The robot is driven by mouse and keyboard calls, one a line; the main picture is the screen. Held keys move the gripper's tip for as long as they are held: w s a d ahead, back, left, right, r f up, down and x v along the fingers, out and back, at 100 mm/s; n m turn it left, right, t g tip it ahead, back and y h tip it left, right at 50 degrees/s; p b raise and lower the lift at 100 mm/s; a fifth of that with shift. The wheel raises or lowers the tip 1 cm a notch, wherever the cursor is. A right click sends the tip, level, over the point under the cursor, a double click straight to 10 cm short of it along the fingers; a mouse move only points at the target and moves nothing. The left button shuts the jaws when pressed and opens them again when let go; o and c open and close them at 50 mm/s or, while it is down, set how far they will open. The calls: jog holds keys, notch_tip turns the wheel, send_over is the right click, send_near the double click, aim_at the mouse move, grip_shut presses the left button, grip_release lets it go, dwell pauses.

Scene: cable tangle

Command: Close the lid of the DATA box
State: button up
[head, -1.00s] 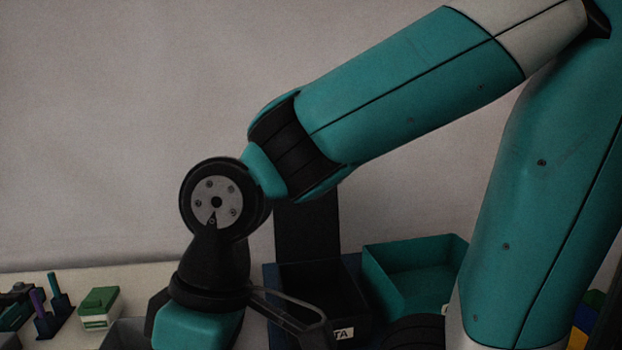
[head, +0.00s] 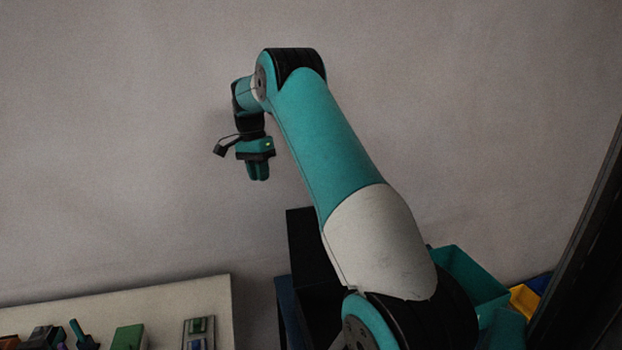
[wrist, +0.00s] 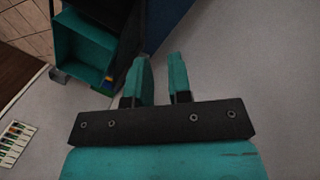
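The DATA box (head: 317,300) is a dark box behind my arm in the head view. Its black lid (head: 300,235) stands upright at the back, so the box is open. My arm hides the box's right part and its label is not visible now. My gripper (head: 258,173) hangs fingers down, above and to the left of the lid, apart from it. In the wrist view the fingers (wrist: 160,72) are apart with nothing between them, so it is open. Dark box-like surfaces (wrist: 165,20) lie beyond the fingertips there.
A teal bin (head: 468,277) stands right of the DATA box, partly behind my arm; it also shows in the wrist view (wrist: 85,45). A yellow bin (head: 524,299) is farther right. A pale table (head: 190,290) with small items is at lower left. The air around my gripper is clear.

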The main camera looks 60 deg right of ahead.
jog(key=s+d+f+m+y+p, duration=0.1)
jog(key=s+d+m+p, duration=0.2)
jog(key=d, duration=0.4)
jog(key=s+d+f+m+p, duration=0.1)
jog(key=s+d+m, duration=0.2)
jog(key=d+m, duration=0.3)
jog(key=shift+y, duration=0.3)
jog(key=shift+s+d+b+x, duration=0.1)
jog(key=shift+d+b+x, duration=0.15)
jog(key=shift+b+x, duration=1.25)
jog(key=shift+s+d+b+x, duration=0.1)
jog(key=shift+d+b+x, duration=0.3)
jog(key=shift+x, duration=2)
jog(key=shift+s+d+b+x, duration=0.15)
jog(key=shift+b+x, duration=0.95)
jog(key=shift+x, duration=0.85)
jog(key=shift+a+f, duration=0.1)
grip_shut()
